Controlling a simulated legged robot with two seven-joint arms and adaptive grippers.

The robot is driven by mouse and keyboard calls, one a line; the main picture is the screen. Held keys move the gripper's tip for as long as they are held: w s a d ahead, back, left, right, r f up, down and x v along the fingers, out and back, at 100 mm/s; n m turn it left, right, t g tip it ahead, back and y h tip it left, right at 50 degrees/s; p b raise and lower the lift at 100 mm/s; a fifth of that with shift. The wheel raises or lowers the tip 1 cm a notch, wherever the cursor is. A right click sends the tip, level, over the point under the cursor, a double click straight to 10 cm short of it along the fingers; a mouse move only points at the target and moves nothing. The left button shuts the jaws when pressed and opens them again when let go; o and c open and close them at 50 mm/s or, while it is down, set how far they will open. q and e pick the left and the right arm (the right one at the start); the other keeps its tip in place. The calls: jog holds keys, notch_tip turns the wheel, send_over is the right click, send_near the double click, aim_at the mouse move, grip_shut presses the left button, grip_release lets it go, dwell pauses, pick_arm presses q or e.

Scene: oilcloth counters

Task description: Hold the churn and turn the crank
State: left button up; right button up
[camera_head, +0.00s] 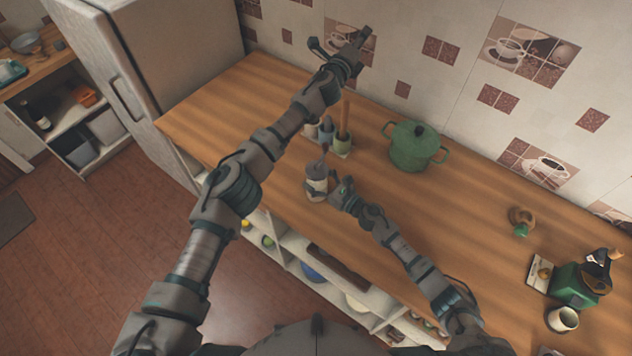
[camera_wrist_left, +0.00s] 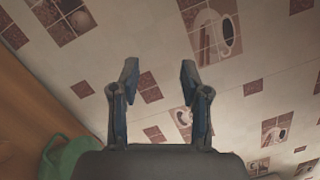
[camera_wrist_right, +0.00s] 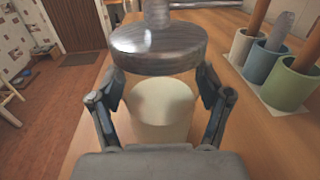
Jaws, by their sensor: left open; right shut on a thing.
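The churn (camera_head: 317,187) stands on the wooden counter, near its front edge. In the right wrist view it has a pale round body (camera_wrist_right: 160,110) under a broad metal lid (camera_wrist_right: 158,47). A metal shaft rises from the lid; part of the crank is cut off at the top of that view. My right gripper (camera_head: 336,190) is shut on the churn's body, a finger on each side. My left gripper (camera_head: 342,44) is raised by the tiled wall, well above and beyond the churn. In the left wrist view its fingers (camera_wrist_left: 159,70) are apart with nothing between them.
Several utensil cups (camera_wrist_right: 267,63) stand close beside the churn. A green lidded pot (camera_head: 415,148) is behind, to the right. A green machine (camera_head: 580,284) and a pale mug (camera_head: 562,319) are at the far right. The counter's left end is clear, next to the fridge (camera_head: 175,65).

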pick_arm(q)
jog(key=a+f+n+g+y, duration=0.1)
jog(key=a+f+n+y, duration=0.4)
jog(key=n, duration=0.4)
jog(key=n+g, duration=0.6)
jog(key=g, duration=0.8)
send_over(324, 145)
jog(key=f, duration=0.8)
jog(key=shift+w+f, duration=0.2)
jog(key=shift+f, duration=0.05)
jog(key=shift+s+a+f, duration=0.1)
jog(key=shift+f, duration=0.1)
notch_tip(324, 145, down, 9)
jog(key=shift+f, duration=0.15)
grip_shut()
